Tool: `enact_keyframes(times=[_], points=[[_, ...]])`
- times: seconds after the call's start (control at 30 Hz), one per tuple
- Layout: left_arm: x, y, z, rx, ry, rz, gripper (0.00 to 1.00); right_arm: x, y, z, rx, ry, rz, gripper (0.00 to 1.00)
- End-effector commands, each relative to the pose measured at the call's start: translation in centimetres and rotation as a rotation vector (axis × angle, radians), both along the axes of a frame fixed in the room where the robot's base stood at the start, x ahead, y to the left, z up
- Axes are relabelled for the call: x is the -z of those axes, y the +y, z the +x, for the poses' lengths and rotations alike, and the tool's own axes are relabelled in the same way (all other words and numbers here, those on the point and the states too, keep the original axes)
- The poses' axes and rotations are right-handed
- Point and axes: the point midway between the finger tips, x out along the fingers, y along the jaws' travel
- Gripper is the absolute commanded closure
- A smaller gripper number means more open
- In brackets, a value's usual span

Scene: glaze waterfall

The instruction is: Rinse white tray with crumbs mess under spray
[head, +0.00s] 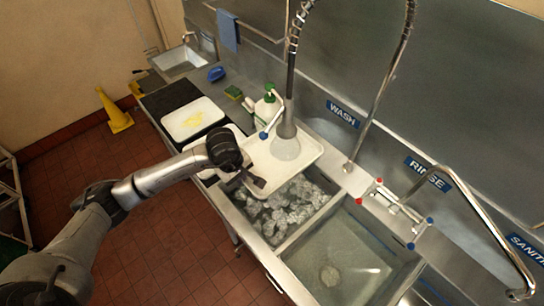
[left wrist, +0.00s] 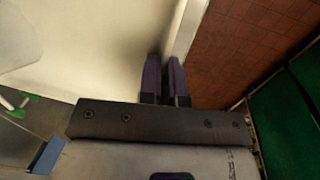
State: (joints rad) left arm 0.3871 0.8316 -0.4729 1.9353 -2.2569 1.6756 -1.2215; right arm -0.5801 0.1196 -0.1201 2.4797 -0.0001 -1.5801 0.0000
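A white tray (head: 292,168) is held tilted over the wash sink, under the spray nozzle (head: 286,126). A pale cone shows below the nozzle, over the tray. I make out no crumbs on the visible part of the tray. My left gripper (head: 256,181) is at the tray's near left edge. In the left wrist view the left fingers (left wrist: 165,75) are close together on the tray's rim, and the tray's pale surface (left wrist: 80,45) fills the upper left. My right gripper is in neither view.
The wash basin (head: 285,208) holds foamy water. The rinse basin (head: 340,262) is beside it. A soap bottle (head: 266,109) and a sponge (head: 233,92) stand behind. A faucet (head: 470,205) arches at right.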

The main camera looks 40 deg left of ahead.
Motion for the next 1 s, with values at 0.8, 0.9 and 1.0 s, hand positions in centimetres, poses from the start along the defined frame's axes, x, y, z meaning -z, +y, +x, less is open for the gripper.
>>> enact_keyframes(times=[0.8,0.9,1.0], points=[[0.2,4.3,-4.2,0.0,-0.001,0.003,1.0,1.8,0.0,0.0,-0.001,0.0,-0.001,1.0],[0.1,4.9,-4.7,-0.001,0.0,0.002,1.0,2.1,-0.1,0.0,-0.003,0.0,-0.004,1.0],[0.1,5.3,-5.1,0.0,0.0,0.002,1.0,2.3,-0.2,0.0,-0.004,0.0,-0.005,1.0]])
